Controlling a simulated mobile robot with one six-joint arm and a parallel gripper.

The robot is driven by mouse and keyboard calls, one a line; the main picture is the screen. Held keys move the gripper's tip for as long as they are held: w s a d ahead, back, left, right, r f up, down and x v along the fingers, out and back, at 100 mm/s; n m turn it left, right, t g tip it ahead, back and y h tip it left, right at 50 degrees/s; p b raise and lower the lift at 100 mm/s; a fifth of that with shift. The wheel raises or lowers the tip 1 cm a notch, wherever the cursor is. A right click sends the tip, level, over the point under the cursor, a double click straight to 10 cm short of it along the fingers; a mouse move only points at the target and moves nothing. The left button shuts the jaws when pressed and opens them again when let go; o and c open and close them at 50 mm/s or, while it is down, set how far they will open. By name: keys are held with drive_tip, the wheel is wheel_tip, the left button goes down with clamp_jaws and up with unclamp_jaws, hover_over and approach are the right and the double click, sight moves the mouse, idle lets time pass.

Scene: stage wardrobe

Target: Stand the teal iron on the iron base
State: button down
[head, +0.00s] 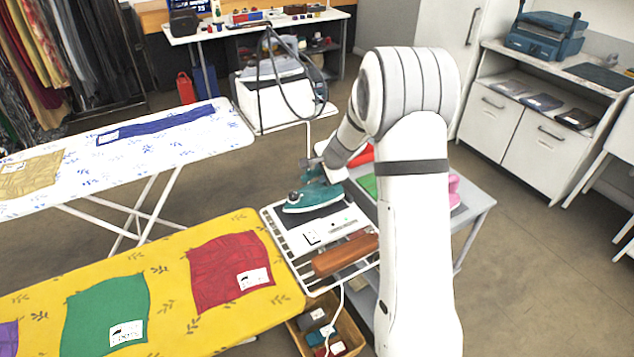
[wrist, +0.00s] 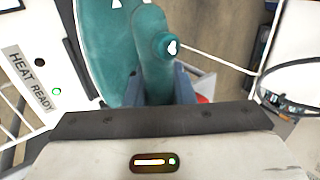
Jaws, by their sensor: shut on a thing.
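The teal iron (head: 314,197) is at the back part of the iron base in the head view, its sole facing down. Its teal handle (wrist: 152,50) fills the upper middle of the wrist view. My gripper (wrist: 158,88) is shut on this handle, one finger on each side. The iron base (head: 296,243) is a white plate with a dark pad under the iron. In the wrist view the base (wrist: 85,40) shows a "HEAT READY" label and a green light. I cannot tell whether the iron touches the pad; my gripper hides part of the iron.
A brown wooden block (head: 345,255) lies on the front of the wire rack. The yellow ironing board (head: 170,290) with cloths adjoins at left. A grey trolley (head: 475,212) with coloured items stands behind my arm. A box of small things (head: 345,328) sits below.

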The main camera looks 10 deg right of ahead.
drive_tip(key=shift+f, duration=0.95)
drive_tip(key=shift+f+b, duration=0.15)
drive_tip(key=shift+b, duration=0.2)
drive_tip(key=c, duration=1.2)
unclamp_jaws()
drive_tip(key=shift+c, duration=0.2)
